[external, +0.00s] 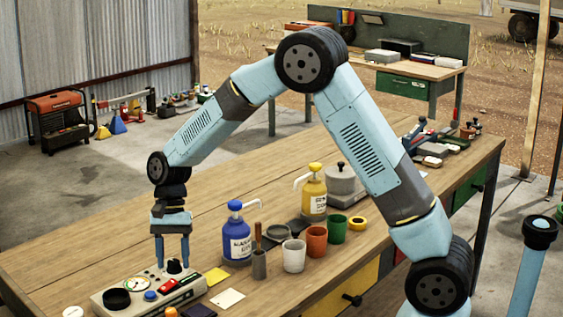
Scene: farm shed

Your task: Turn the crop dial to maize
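A pale control box (140,300) lies at the table's lower left. It carries a round white gauge (138,283), a large black round part (116,299), a blue button (150,295), a dark panel with red and green marks (180,284) and a black knob (174,266) at its back. The crop labels and the dial's setting are too small to read. My gripper (173,262) points straight down over the black knob. Its two blue fingers are apart, one on each side of the knob; I cannot tell whether they touch it.
A blue pump bottle (237,240), a yellow pump bottle (314,195) and several cups, including a white one (294,256), stand right of the box. The table (90,245) is clear behind the box.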

